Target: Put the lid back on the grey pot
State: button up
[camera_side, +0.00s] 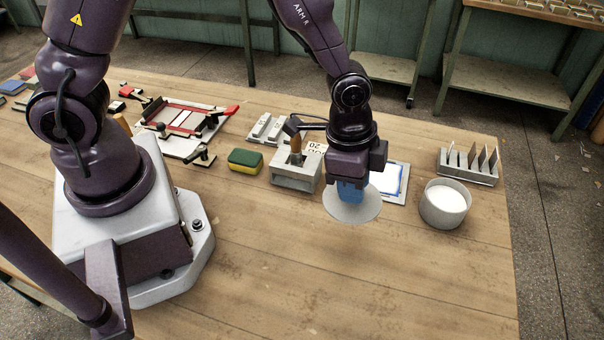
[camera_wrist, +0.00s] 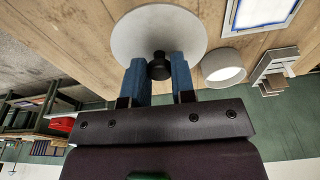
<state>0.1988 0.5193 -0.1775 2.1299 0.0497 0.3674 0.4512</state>
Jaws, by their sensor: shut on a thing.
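The grey pot (camera_side: 444,212) stands open on the table at the right, with white contents (camera_side: 445,198) showing inside. It also shows in the wrist view (camera_wrist: 222,72), to the right of the lid. The lid is a flat grey disc (camera_side: 352,211) with a black knob (camera_wrist: 159,66). My gripper (camera_side: 351,190) is shut on the lid's knob, with its blue fingers (camera_wrist: 158,75) on either side of it. The lid hangs roughly level above the table, to the left of the pot and apart from it.
A slotted grey rack (camera_side: 468,167) stands behind the pot. A blue-edged white sheet (camera_side: 391,183) lies behind the lid. A grey block holder (camera_side: 296,172) and a yellow-green sponge (camera_side: 245,161) are to the left. The front of the table (camera_side: 400,285) is clear.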

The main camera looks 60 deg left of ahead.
jog(key=w+d+r, duration=0.1)
jog(key=w+d, duration=0.1)
jog(key=w, duration=0.8)
jog(key=w+d+r, duration=0.1)
jog(key=w+d, duration=0.1)
jog(key=w, duration=0.8)
jog(key=shift+n, duration=0.3)
jog(key=shift+s+d+f, duration=0.1)
jog(key=shift+d+f, duration=0.05)
jog(key=shift+f, duration=2.8)
jog(key=shift+f, duration=0.2)
jog(key=o, duration=1.4)
jog(key=shift+o, duration=0.2)
notch_tip(320, 180, up, 7)
